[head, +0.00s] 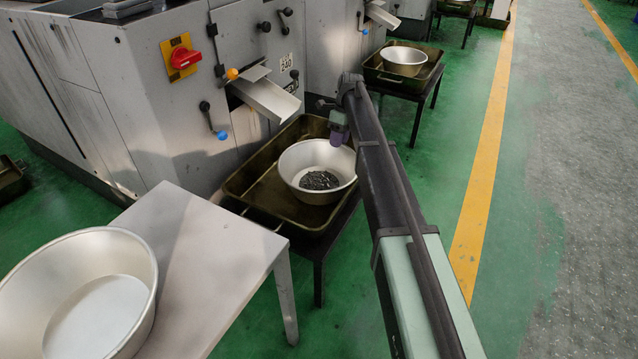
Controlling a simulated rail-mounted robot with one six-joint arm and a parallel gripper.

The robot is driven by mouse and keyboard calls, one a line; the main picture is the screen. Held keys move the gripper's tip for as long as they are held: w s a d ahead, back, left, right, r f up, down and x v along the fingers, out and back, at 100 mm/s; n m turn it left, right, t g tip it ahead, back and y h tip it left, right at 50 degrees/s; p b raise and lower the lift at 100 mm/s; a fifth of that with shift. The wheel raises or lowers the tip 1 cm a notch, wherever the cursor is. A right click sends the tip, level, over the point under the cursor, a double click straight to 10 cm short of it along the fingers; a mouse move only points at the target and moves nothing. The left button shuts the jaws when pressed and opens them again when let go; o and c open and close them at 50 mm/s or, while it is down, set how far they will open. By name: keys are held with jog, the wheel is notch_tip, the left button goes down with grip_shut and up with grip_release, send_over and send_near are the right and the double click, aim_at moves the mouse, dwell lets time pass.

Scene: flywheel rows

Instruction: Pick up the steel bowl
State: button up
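A steel bowl (312,160) with dark small metal parts (320,180) in its bottom sits upright in an olive-brown tray (248,180) below a machine chute. A second, empty steel bowl (100,300) stands on the grey table at the lower left, cut off by the picture's edge. A third steel bowl (403,58) stands in another tray farther back. My gripper (338,132) is above the far right rim of the bowl with parts. Its fingers are too small and hidden to tell whether they are open. I see nothing held.
A grey machine (180,110) with a red switch (184,58) and a metal chute (266,97) rises behind the tray. The grey table (215,235) stands at the front left. The tray rests on a dark stand. Green floor and a yellow line (485,180) lie open to the right.

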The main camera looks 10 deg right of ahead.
jog(key=b+x, duration=0.5)
jog(key=shift+f, duration=0.2)
jog(key=shift+r, duration=0.25)
grip_shut()
dwell(0.8)
